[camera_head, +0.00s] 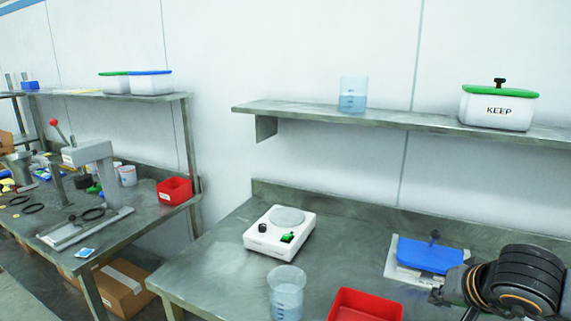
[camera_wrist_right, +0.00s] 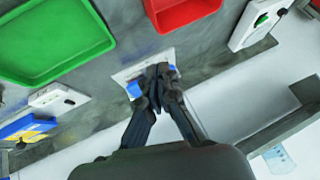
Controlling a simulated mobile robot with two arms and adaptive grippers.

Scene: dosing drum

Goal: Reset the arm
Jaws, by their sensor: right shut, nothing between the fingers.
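My right gripper (camera_head: 450,298) is at the lower right of the head view, with its dark wrist beside it. In the right wrist view the gripper (camera_wrist_right: 161,72) has its fingertips together, with nothing held between them. A blue lid (camera_head: 428,254) with a dark knob sits on a white piece (camera_head: 408,275) on the bench, just behind the gripper in the head view. In the wrist view the fingers partly hide the blue lid (camera_wrist_right: 134,90); I cannot tell whether they touch it. My left gripper is not in view.
A white scale (camera_head: 268,246), a beaker (camera_head: 286,300) and a red tray (camera_head: 345,310) are on the bench. A beaker (camera_head: 353,100) and a green-lidded KEEP box (camera_head: 496,118) stand on the shelf (camera_head: 400,118). A green tray (camera_wrist_right: 90,35) shows in the wrist view.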

